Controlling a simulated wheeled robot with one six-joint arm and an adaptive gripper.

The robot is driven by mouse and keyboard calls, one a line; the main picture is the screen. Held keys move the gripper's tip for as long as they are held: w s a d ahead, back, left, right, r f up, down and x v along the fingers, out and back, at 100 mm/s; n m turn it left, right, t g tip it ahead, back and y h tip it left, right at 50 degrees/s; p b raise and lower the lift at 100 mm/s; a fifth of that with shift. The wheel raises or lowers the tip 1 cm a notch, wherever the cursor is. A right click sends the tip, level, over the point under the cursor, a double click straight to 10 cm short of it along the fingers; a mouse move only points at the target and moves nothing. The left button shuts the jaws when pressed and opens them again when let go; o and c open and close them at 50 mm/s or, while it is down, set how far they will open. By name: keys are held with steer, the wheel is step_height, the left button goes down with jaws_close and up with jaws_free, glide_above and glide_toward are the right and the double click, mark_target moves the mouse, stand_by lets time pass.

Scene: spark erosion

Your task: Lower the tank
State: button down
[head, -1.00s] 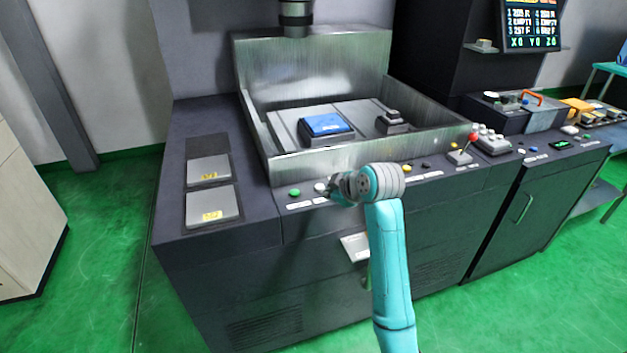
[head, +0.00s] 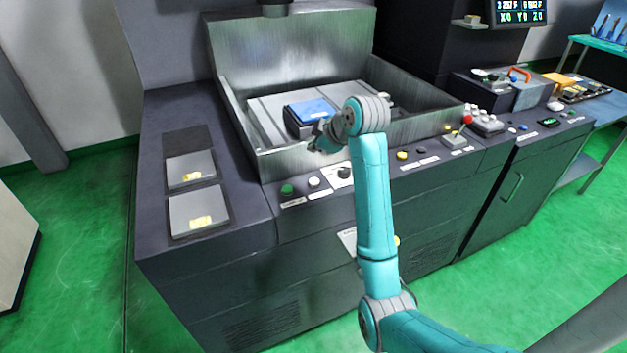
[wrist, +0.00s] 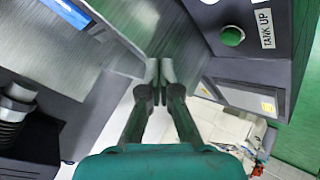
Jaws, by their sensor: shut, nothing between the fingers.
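The grey metal tank (head: 285,162) stands with its walls up around the work table, which carries a blue block (head: 312,112). On the front panel are a green button (head: 287,189), a white button (head: 314,182) and a black knob (head: 343,172). In the wrist view the green button (wrist: 232,36) has a label reading TANK UP (wrist: 264,28). The other labels are too small to read. My gripper (head: 318,142) is shut and empty, in front of the tank's front wall in the head view. Its closed fingertips (wrist: 160,72) appear left of the green button in the wrist view.
Two metal plates with yellow labels (head: 200,210) lie on the machine's left top. Further right on the panel are a yellow button (head: 402,155) and a red-tipped lever (head: 467,119). A side bench (head: 600,125) stands at far right. Green floor is open at left.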

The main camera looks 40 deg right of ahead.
mark_target(315, 182)
steer(key=shift+f, duration=4.15)
steer(key=shift+f, duration=0.1)
steer(key=shift+f, duration=0.3)
